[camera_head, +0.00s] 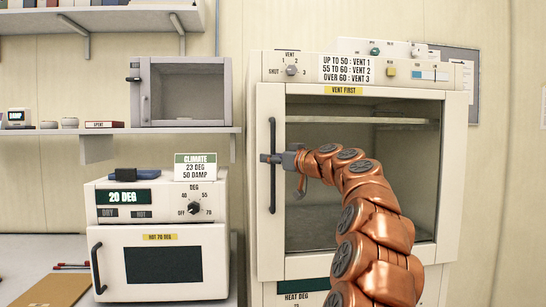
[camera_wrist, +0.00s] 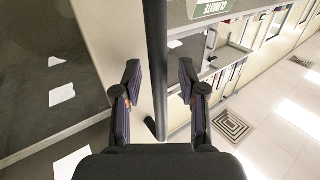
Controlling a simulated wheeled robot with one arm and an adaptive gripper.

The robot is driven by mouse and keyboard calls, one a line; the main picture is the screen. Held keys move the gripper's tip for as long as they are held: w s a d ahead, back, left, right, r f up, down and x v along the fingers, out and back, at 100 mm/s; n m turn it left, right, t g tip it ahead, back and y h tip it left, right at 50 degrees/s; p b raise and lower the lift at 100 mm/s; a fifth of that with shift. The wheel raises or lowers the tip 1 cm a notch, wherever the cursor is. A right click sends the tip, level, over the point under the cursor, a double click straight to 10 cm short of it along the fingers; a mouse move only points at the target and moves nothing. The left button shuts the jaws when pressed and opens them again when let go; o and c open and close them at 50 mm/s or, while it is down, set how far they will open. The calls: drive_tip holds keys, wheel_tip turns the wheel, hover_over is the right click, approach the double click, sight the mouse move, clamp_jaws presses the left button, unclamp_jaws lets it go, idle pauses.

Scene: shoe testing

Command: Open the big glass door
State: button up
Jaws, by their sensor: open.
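The big glass door (camera_head: 350,185) is the front of the white cabinet on the right; it looks closed, with its pane framed in white. Its long dark upright handle (camera_head: 272,195) is on the door's left edge. My gripper (camera_head: 269,158) is at the upper half of this handle, reaching in from the right across the glass. In the wrist view my gripper (camera_wrist: 159,74) is open, and the dark handle bar (camera_wrist: 156,40) runs between its two fingers. There are gaps on both sides, so neither finger appears to touch it. My arm hides part of the glass.
A yellow "VENT FIRST" label (camera_head: 343,90) is on the door's top frame. Above it are a vent knob (camera_head: 291,70) and a vent rule sign (camera_head: 346,69). A smaller white oven (camera_head: 162,258) stands left; a grey box with a clear door (camera_head: 186,92) sits on a shelf.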

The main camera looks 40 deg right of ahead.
clamp_jaws()
idle(0.4)
idle(0.4)
